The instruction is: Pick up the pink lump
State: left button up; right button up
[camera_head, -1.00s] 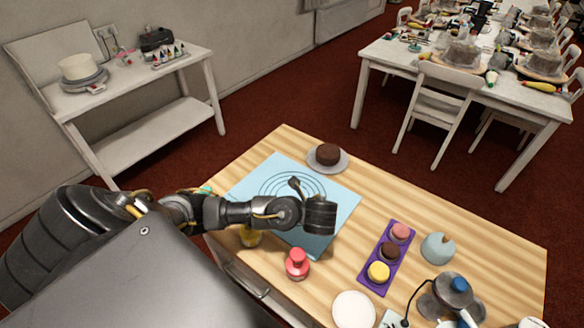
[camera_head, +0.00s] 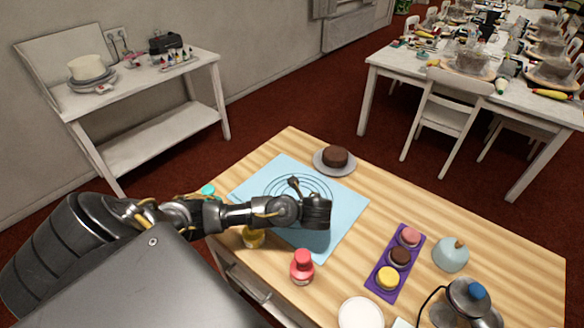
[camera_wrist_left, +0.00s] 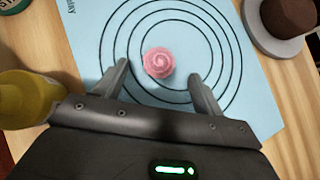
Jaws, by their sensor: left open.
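The pink lump (camera_wrist_left: 159,63) is a small swirled piece on the blue mat (camera_wrist_left: 89,12), inside the printed rings. In the left wrist view it lies a little beyond and between the two open fingers of my left gripper (camera_wrist_left: 159,85); neither finger appears to touch it. In the head view my left gripper (camera_head: 296,190) is over the mat (camera_head: 345,205), and the lump is hidden behind the arm. My right gripper is in neither current view.
A brown cake on a plate (camera_head: 318,160) stands beyond the mat. A yellow bottle (camera_head: 253,238) and red bottle (camera_head: 302,268) stand near the front edge. A purple tray (camera_head: 380,292) holds pink, brown and yellow pieces; a pale blue item (camera_head: 450,256) sits right of it.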

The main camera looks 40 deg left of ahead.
pick_arm(q)
jog(key=shift+x, duration=1.45)
jog(key=shift+c, duration=0.4)
jog(key=c, duration=1)
jog(key=shift+r, duration=0.15)
